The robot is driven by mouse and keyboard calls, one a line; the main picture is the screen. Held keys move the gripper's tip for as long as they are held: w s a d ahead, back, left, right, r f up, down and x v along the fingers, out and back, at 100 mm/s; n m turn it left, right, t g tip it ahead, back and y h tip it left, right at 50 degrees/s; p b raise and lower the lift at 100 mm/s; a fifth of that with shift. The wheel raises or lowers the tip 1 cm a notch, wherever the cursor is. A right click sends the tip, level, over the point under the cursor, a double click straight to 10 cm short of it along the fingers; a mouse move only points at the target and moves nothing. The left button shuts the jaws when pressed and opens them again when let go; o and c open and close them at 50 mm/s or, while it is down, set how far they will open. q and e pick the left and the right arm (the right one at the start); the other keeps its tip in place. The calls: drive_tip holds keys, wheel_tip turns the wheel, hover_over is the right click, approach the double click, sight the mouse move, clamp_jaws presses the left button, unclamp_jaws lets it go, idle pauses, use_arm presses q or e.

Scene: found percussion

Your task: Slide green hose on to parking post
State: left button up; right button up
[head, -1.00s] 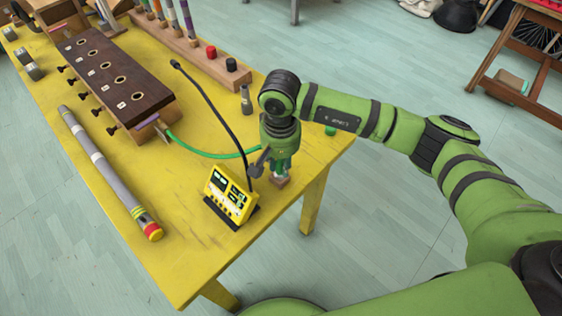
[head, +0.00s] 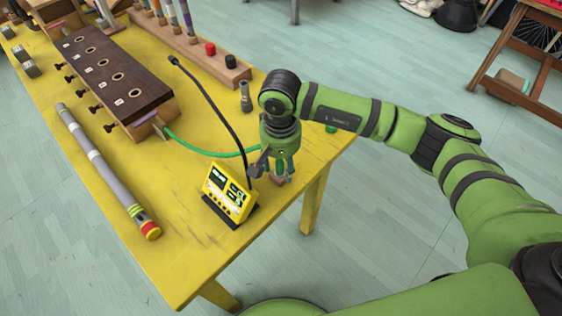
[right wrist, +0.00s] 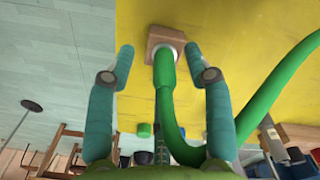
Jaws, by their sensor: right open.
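The green hose (head: 205,152) runs from the dark wooden box across the yellow table to my right gripper (head: 280,178). In the right wrist view the hose's end (right wrist: 165,66) meets the small wooden block (right wrist: 178,34), where the parking post is. A pale ring shows at the joint. The post itself is hidden, apparently inside the hose; how far on it sits I cannot tell. My right gripper (right wrist: 159,55) is open, its fingers on either side of the hose and apart from it. The block (head: 277,182) shows below the fingers in the head view. My left gripper is not in view.
The wooden box with holes (head: 112,75) stands at the left. A yellow meter (head: 228,192) and a black gooseneck (head: 215,98) stand close to my right gripper. A grey tube (head: 100,165) lies on the table. The near table front is clear.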

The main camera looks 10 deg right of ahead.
sight(281, 161)
drive_tip(key=shift+r, duration=0.15)
wheel_tip(281, 161, up, 12)
idle(0.3)
idle(0.4)
